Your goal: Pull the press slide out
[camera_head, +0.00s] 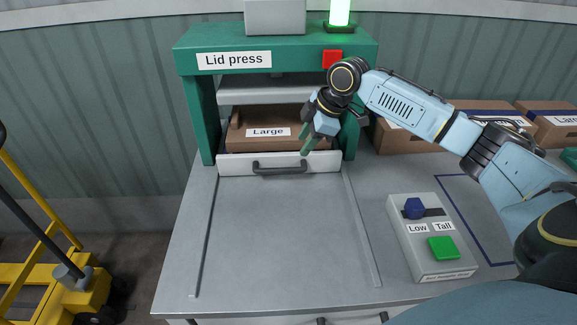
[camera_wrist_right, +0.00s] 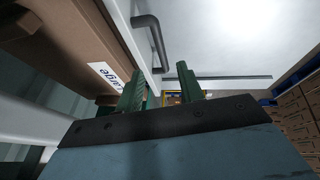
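The green lid press (camera_head: 190,60) stands at the back of the bench with its green lamp (camera_head: 340,12) lit. Its white slide (camera_head: 323,161) is in under the press plate, with a dark handle (camera_head: 279,169) on its front. A brown box labelled Large (camera_head: 245,142) sits on the slide. My right gripper (camera_head: 306,153) is at the right of the handle, close to the slide front and not around the handle. In the right wrist view its green fingers (camera_wrist_right: 160,90) are apart and empty, with the handle (camera_wrist_right: 153,42) beyond them. My left gripper is not in view.
Two rails run along the clear bench (camera_head: 275,240) in front of the slide. A control box (camera_head: 440,262) with a blue knob and green button stands at the right. Boxes (camera_head: 405,141) stand behind my right arm. A yellow cart (camera_head: 85,295) is at the left.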

